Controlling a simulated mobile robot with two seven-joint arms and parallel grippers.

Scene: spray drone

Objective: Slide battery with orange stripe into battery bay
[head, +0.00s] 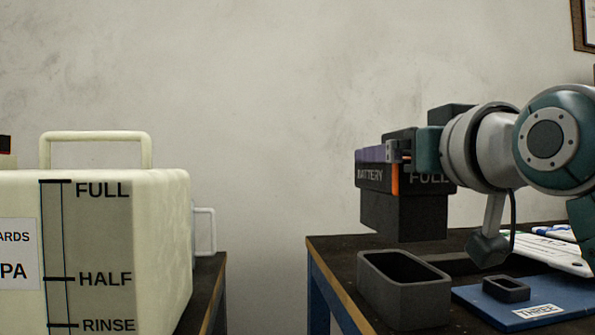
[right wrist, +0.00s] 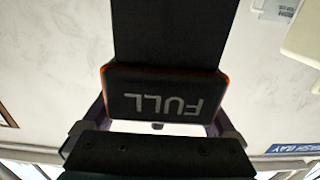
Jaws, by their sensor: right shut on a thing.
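A dark battery (head: 372,177) with an orange stripe and the words BATTERY and FULL is held up at the right in the head view. A narrower dark block (head: 404,216) below the lettered part looks like its body. My right gripper (head: 388,154) is shut on the lettered part, its purple fingers along the sides. In the right wrist view, the battery's FULL face (right wrist: 163,95) with orange edges lies between the fingers (right wrist: 160,122). The battery hangs above the table, apart from it. No battery bay can be made out. My left gripper is not in view.
An empty open-topped dark holder (head: 403,288) stands at the right table's near edge. Beside it a blue mat (head: 560,305) labelled THREE bears a small dark socket (head: 506,288). A large pale tank (head: 120,225) fills the left. A gap separates the two tables.

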